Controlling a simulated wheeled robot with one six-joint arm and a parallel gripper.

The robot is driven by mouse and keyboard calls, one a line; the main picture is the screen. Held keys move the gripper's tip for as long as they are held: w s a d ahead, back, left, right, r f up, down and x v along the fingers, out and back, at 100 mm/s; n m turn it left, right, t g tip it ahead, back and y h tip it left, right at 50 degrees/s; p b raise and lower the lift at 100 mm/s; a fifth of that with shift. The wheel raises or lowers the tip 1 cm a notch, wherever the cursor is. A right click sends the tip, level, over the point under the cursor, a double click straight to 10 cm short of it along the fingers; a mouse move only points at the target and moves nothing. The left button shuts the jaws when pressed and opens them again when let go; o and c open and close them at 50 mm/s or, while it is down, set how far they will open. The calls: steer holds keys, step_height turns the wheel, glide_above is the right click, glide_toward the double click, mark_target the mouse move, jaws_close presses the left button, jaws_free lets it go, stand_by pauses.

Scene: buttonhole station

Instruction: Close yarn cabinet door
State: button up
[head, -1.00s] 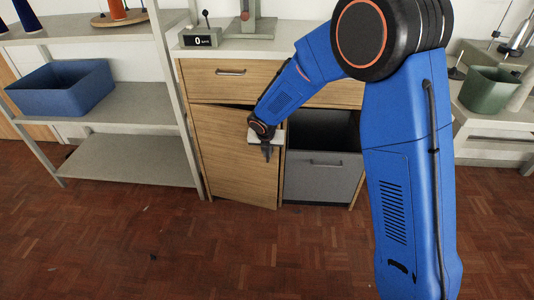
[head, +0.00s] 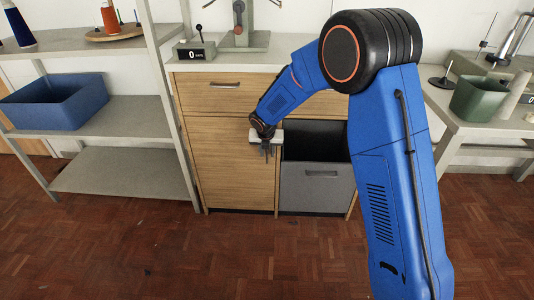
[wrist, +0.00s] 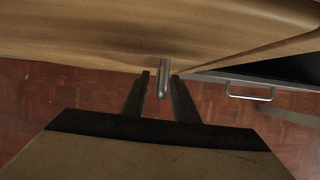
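The yarn cabinet door (head: 232,170) is the wooden door at the lower left of the cabinet. In the head view it looks flush, or nearly flush, with the front. My gripper (head: 267,153) is at the door's upper right edge and hides the handle there. In the wrist view the door's wood fills the top, and a short metal handle (wrist: 163,78) stands between the fingertips of my gripper (wrist: 161,76). The fingers are apart on either side of the handle, with a small gap showing.
A grey drawer (head: 318,187) stands pulled out right of the door, with a dark interior. A wooden drawer (head: 225,85) above is shut. A shelf rack with a blue bin (head: 55,102) stands at left. The floor in front is clear.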

steer(key=v, duration=1.7)
steer(key=shift+r, duration=0.2)
steer(key=shift+s, duration=0.1)
steer(key=s+d+r+m, duration=0.5)
steer(key=s+d+m, duration=0.3)
steer(key=d, duration=0.2)
steer(key=s+d+r+m, duration=0.6)
steer(key=s+d+m, duration=0.25)
steer(key=d, duration=0.25)
steer(key=s+d+f+m, duration=0.1)
steer(key=s+d+m, duration=0.4)
steer(key=s+m, duration=0.4)
steer(key=s+d+f+m, duration=0.2)
steer(key=s+d+m, duration=0.3)
steer(key=s+m, duration=0.5)
steer(key=shift+s+f, duration=0.15)
steer(key=shift+s, duration=2.8)
